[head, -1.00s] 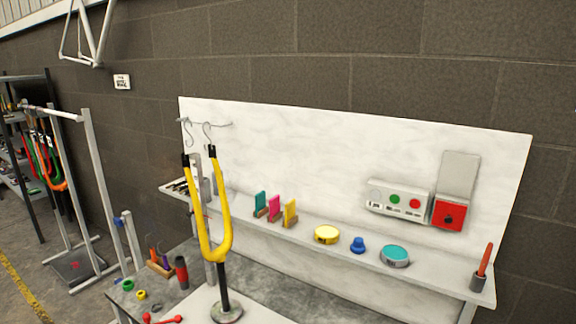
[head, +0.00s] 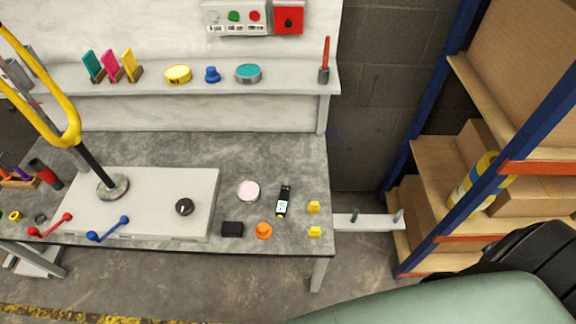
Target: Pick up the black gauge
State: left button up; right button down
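The black gauge (head: 283,202) is a slim black handheld device with a small pale screen and a yellow tip at its near end. It lies on the grey worktop (head: 290,155), right of the centre of the bench. A pale pink round tin (head: 248,191) is to its left. An orange knob-like piece (head: 264,231) is just in front and to its left. Two yellow pieces (head: 314,207) are to its right. Neither of my grippers shows in the head view.
A black block (head: 232,229) sits near the front edge. A shelf (head: 290,87) runs behind. Blue-and-orange racking (head: 440,150) stands right.

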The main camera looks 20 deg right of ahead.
aim_at(282, 206)
jog(key=z, duration=0.65)
jog(key=l+z, duration=0.3)
jog(key=k+l+z, duration=0.1)
jog(key=l+z, duration=0.2)
